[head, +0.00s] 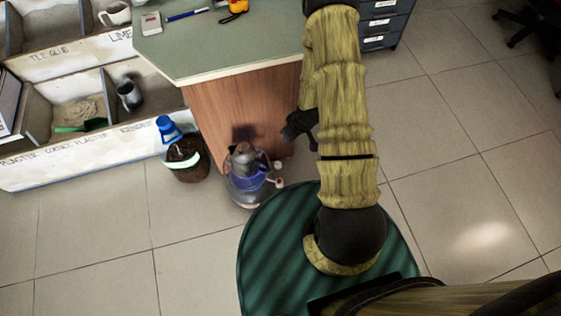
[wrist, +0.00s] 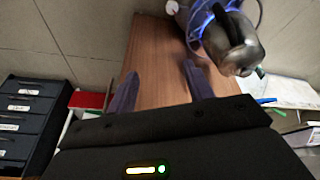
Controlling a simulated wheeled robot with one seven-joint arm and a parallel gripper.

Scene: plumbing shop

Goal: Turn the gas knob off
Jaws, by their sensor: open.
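The gas device is a blue canister (head: 247,190) with a grey metal top (head: 243,160), on the floor against the wooden counter front. Two small pale knob-like parts (head: 278,174) stick out on its right side; I cannot tell which is the gas knob. In the wrist view the grey top (wrist: 232,42) and blue body appear at upper right, with a pale round part (wrist: 172,7) at the top edge. My gripper (head: 303,128) is beside the counter, right of and above the device in the picture. Its two fingers (wrist: 160,75) are apart and empty, not touching the device.
The wooden counter (head: 225,105) stands close behind the device. A dark bucket (head: 187,163) with a blue-capped bottle (head: 168,129) is left of it. Labelled bins (head: 75,140) line the left. Grey drawers (head: 384,22) stand at the back.

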